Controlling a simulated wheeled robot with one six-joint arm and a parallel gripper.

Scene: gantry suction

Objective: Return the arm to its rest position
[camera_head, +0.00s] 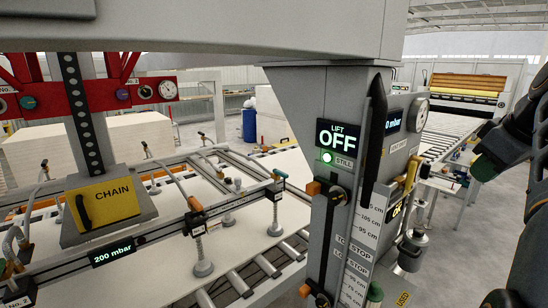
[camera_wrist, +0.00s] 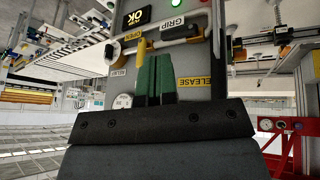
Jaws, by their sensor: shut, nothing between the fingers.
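My gripper (camera_wrist: 155,80) shows in the wrist view as two green fingers side by side, shut with nothing between them. Behind the fingers is a grey control panel (camera_wrist: 203,62), seen upside down, with GRIP, RELEASE and OPEN labels. I cannot tell whether the fingertips touch the panel. In the head view my dark arm (camera_head: 520,135) is at the right edge, bent and partly out of the picture.
A grey lift column (camera_head: 318,125) with an OFF display stands in the middle. A yellow handle (camera_head: 411,174) is on its right side. The suction frame with its CHAIN box (camera_head: 118,208) hangs at left over a pale sheet. A roller conveyor (camera_head: 440,130) runs behind.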

